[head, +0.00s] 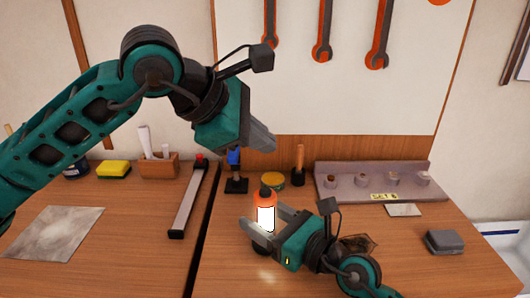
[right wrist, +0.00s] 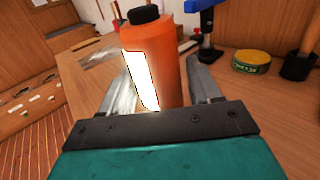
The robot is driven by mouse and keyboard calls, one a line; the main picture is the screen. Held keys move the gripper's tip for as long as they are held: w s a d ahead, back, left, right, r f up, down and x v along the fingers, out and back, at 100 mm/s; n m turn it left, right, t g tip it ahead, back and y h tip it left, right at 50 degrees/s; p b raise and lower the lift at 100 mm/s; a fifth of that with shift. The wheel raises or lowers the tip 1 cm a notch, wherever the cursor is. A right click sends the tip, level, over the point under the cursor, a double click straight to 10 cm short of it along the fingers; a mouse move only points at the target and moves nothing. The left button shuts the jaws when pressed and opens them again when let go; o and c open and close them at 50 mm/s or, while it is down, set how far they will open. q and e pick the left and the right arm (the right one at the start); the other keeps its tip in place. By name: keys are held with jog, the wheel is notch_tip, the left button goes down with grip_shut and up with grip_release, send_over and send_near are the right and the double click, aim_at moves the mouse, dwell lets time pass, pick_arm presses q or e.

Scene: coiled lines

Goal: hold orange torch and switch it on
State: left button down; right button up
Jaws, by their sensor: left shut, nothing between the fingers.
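The orange torch (head: 265,199) is upright near the front middle of the bench, with a black knob on top and a bright white glowing panel on its side. It also fills the middle of the right wrist view (right wrist: 172,62). My right gripper (head: 265,226) has its fingers on both sides of the torch body, shut on it. Whether the torch's dark base touches the bench is hard to tell. My left gripper (head: 265,140) is shut and empty, above and behind the torch, apart from it.
A blue-and-black tool (head: 234,172), a round tin (head: 273,180) and a wooden-handled tool (head: 299,166) stand behind the torch. A grey rack (head: 330,184) is at the back right, a grey block (head: 444,241) at right. A clamp bar (head: 188,205) lies left.

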jog(key=shift+o, duration=1.2)
